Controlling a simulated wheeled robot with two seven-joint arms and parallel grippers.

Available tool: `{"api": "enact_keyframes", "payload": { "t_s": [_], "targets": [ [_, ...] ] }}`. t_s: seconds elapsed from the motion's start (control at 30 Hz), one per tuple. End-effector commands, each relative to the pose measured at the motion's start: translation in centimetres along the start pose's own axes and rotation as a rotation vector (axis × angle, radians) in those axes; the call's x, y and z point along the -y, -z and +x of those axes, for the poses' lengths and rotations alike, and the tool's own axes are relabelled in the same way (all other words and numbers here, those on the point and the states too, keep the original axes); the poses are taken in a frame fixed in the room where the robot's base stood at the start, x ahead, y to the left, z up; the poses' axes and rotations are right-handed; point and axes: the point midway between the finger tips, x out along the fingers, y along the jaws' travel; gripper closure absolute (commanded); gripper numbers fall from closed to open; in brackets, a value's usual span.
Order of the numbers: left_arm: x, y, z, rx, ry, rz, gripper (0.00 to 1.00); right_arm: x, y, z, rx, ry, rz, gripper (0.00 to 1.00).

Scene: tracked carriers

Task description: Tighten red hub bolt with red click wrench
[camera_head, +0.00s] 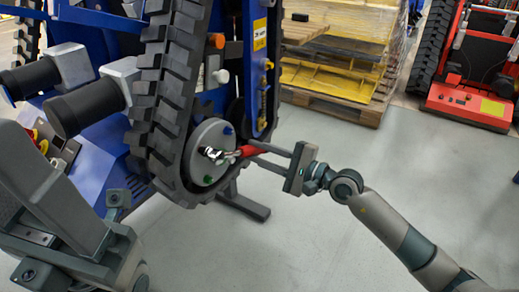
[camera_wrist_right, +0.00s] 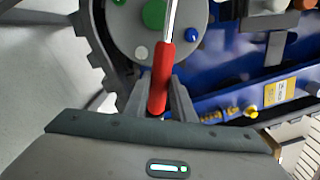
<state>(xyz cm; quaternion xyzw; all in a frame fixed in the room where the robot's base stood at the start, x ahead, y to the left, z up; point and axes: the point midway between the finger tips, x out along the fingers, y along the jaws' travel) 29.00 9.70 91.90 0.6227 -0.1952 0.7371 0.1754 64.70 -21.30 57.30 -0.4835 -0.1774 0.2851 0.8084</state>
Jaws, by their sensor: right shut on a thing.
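The red click wrench (camera_head: 249,151) is in my right gripper (camera_head: 262,156), whose fingers are shut on its red handle. In the right wrist view the red handle (camera_wrist_right: 161,78) lies between the fingers, and its bright shaft runs up over the hub. In the head view the wrench's metal head is at the face of the round grey hub (camera_head: 201,135). The red bolt is not visible; whether the wrench head sits on it I cannot tell. A blue bolt (camera_head: 227,130) and a green bolt (camera_head: 208,179) show on the hub. My left arm is at lower left; its fingers are not clear.
A black rubber track (camera_head: 167,85) wraps around the hub on the blue carrier. Dark cylinders (camera_head: 86,107) stick out at left. A pallet with yellow pieces (camera_head: 335,80) and a red machine (camera_head: 468,104) stand behind. The grey floor at right is free.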

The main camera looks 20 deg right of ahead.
Motion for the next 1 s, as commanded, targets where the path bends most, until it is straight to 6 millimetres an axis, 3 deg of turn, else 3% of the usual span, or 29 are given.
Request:
{"api": "enact_keyframes", "payload": {
  "t_s": [1.0],
  "targets": [
    [0.0, -0.1, 0.5, 0.0, 0.0, 0.0, 0.43, -1.5, -0.1, 0.0, 0.002, 0.005, 0.11, 1.0]
  ]
}}
